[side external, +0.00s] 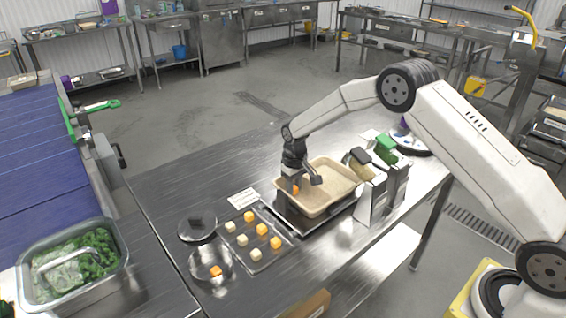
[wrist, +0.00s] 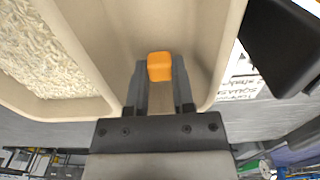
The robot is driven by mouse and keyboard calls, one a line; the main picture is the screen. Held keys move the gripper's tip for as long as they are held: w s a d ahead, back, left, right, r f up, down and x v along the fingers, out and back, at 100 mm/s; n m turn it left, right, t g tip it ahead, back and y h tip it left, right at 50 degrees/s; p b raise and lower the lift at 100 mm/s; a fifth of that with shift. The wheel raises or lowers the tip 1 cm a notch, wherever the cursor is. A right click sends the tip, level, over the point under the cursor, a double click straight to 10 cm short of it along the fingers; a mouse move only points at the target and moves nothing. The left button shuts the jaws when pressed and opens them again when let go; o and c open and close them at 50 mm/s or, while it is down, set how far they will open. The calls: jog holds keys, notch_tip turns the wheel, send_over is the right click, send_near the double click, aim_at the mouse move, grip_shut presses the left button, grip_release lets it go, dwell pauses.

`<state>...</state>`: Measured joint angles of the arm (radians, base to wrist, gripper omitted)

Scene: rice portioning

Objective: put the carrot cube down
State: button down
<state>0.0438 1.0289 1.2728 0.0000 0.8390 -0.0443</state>
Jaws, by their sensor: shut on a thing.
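My gripper (wrist: 159,82) is shut on an orange carrot cube (wrist: 159,66), held between the fingertips. In the wrist view the cube is over the narrow compartment of a beige container (wrist: 226,62), and white rice (wrist: 38,55) fills the compartment to the left of the divider. Whether the cube touches the container floor cannot be told. In the side view my gripper (side external: 295,184) is at the left end of the beige container (side external: 316,213), with the orange cube (side external: 296,190) at its tip.
A flat tray (side external: 271,262) holds several white and orange cubes. A clear bowl (side external: 226,277) with an orange cube and a dark round dish (side external: 190,237) are left of it. Metal bins (side external: 375,198) stand close to the container's right. A tub of greens (side external: 108,278) is front left.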

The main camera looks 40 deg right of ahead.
jog(key=shift+f, duration=0.2)
jog(key=c, duration=0.7)
grip_release()
jog(key=shift+c, duration=0.2)
jog(key=shift+r, duration=0.1)
notch_tip(320, 180, up, 12)
jog(key=shift+r, duration=0.15)
jog(key=s+a+t, duration=0.2)
jog(key=s, duration=2.6)
jog(key=shift+a+t, duration=0.25)
jog(key=shift+t, duration=0.05)
